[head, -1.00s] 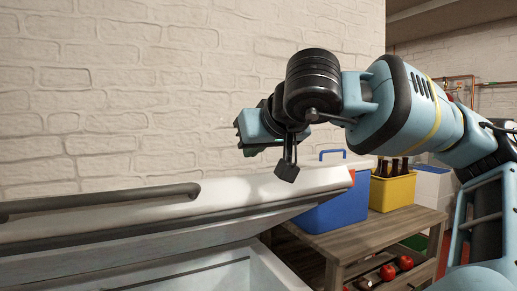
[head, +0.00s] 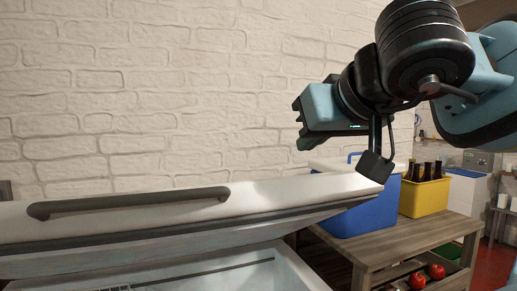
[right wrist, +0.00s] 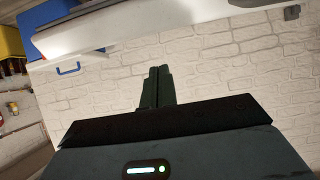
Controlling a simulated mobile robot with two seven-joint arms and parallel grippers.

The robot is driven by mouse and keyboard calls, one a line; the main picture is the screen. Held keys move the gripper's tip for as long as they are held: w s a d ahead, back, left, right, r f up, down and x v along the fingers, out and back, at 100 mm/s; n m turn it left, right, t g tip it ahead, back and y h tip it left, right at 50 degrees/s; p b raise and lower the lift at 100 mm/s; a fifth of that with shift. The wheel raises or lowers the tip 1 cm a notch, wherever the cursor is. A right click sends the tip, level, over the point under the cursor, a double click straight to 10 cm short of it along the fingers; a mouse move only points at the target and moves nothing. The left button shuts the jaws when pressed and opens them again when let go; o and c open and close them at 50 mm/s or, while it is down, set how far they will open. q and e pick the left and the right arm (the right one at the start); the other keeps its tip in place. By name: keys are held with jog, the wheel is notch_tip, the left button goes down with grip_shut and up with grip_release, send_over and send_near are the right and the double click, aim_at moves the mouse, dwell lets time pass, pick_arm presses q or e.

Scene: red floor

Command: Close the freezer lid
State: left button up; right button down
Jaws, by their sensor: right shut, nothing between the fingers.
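The white freezer lid (head: 290,198) is partly open in the head view, tilted above the freezer body (head: 292,272), with its pale inside showing below the dark seal edge. A long dark handle (head: 130,202) runs along the lid. My right gripper (head: 301,124) is above the lid's right part, apart from it, with its fingers pointing left. The right wrist view shows its fingers (right wrist: 155,86) pressed together and empty. The lid (right wrist: 135,24) also shows along the top of that view, beyond the fingertips. My left gripper is not in view.
A blue cooler (head: 365,217) and a yellow crate (head: 424,198) of bottles stand on a wooden table (head: 400,241) right of the freezer. Red objects (head: 437,272) are on its lower shelf. A white brick wall (head: 180,90) is behind the freezer.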

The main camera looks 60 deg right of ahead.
pick_arm(q)
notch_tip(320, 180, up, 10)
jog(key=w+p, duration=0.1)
jog(key=p, duration=1)
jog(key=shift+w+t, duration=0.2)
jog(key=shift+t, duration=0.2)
pick_arm(e)
jog(key=w+a+r+n+g+y, duration=0.2)
jog(key=w+r+n+g+y, duration=0.1)
jog(key=w+n+y, duration=0.4)
jog(key=w+a+r+n+g+y, duration=0.2)
jog(key=w+r+n+g+y, duration=0.1)
jog(key=w+n+y, duration=0.5)
jog(key=shift+w+n+y, duration=0.2)
jog(key=shift+n+y, duration=0.3)
jog(key=shift+y, duration=0.6)
